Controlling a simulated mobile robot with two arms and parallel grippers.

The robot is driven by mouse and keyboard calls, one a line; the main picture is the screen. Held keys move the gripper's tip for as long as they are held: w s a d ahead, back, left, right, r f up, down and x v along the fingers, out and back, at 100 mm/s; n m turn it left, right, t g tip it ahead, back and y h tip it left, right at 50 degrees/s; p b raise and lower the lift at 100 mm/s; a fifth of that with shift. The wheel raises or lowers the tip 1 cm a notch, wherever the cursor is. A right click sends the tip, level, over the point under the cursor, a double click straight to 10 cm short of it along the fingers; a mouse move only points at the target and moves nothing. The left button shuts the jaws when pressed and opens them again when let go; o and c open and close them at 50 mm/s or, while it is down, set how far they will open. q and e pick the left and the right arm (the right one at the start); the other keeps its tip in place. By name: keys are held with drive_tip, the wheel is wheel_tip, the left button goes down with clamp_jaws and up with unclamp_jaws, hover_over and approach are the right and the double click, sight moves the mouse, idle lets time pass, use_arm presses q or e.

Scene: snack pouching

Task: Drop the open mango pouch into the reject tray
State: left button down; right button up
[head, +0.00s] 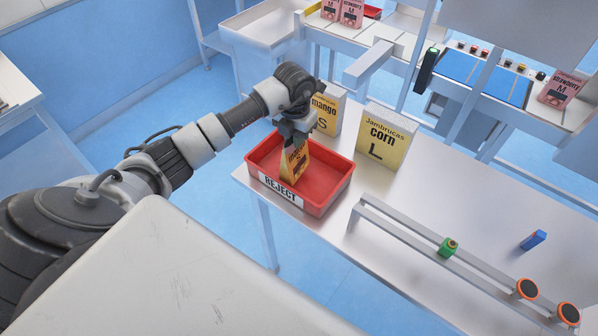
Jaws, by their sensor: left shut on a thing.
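The mango pouch (294,162) is orange and yellow with dark print. It hangs upright and slightly tilted inside the outline of the red reject tray (335,190), which has a white REJECT label on its front wall. My left gripper (292,134) is above the tray and shut on the top of the pouch. The pouch's lower end is down within the tray; I cannot tell whether it touches the floor of the tray. Whether its top is open is hidden by the gripper. My right gripper is not in view.
A mango carton (328,108) stands behind the tray, partly behind my left gripper. A yellow corn carton (387,136) stands to its right. A blue block (533,240) lies further right.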

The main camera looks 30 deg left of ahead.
use_arm(q)
drive_tip(key=shift+f, duration=0.1)
drive_tip(key=c, duration=1.5)
unclamp_jaws()
drive_tip(key=shift+s, duration=0.15)
drive_tip(key=o, duration=0.4)
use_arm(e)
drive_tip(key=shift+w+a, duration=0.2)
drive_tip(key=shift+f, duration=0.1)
use_arm(q)
wheel_tip(320, 180, up, 10)
drive_tip(key=b, duration=0.3)
drive_tip(key=shift+r, duration=0.45)
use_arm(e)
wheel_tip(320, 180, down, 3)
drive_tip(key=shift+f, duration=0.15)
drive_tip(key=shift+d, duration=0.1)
